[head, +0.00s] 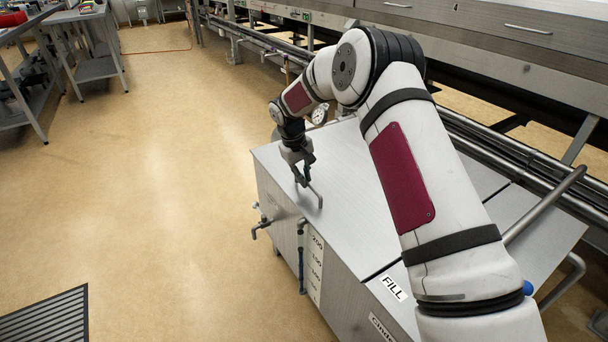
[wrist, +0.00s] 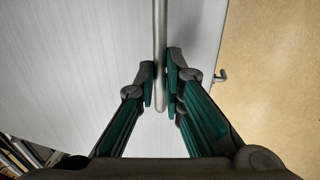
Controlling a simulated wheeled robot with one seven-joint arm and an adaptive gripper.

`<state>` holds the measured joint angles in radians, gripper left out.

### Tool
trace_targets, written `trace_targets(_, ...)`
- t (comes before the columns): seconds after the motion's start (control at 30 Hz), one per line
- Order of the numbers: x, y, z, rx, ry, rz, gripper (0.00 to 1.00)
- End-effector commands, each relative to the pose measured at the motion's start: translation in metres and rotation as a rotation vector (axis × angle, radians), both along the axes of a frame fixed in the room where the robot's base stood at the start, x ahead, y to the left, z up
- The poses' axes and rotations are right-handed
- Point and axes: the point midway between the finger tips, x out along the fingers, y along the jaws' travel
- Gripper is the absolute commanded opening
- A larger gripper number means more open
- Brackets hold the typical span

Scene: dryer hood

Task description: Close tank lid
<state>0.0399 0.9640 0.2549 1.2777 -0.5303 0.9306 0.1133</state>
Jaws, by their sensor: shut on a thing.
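The tank (head: 285,225) is a grey metal box beside the machine. Its lid (head: 355,190) is a flat metal panel that looks level on the tank top; I cannot tell whether a small gap remains under its edge. A thin metal handle bar (head: 319,196) stands at the lid's floor-side edge. My gripper (head: 303,180) points down at this bar. In the wrist view, my gripper (wrist: 160,75) has its fingers on both sides of the handle bar (wrist: 160,30), shut on it, with the lid surface (wrist: 80,60) behind. My arm hides part of the lid.
A second top panel with a FILL label (head: 393,288) lies nearer. A valve tap (head: 261,228) and a level gauge pipe (head: 301,258) stick out from the tank's side. Pipes (head: 545,205) and the machine run along the right.

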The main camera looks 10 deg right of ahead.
Motion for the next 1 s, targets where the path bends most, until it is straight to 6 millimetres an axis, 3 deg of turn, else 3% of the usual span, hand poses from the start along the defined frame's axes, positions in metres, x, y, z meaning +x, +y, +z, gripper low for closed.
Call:
trace_targets(0.03, -0.004, 0.001, -0.009, 0.003, 0.015, -0.001, 0.0)
trace_targets(0.07, -0.005, 0.001, -0.009, 0.003, 0.016, -0.001, 0.16)
trace_targets(0.13, -0.005, 0.001, -0.009, 0.004, 0.015, -0.001, 0.3)
trace_targets(0.57, -0.003, 0.003, 0.005, 0.003, 0.007, 0.0, 0.3)
trace_targets(1.0, -0.008, 0.02, 0.085, 0.003, 0.007, 0.0, 0.3)
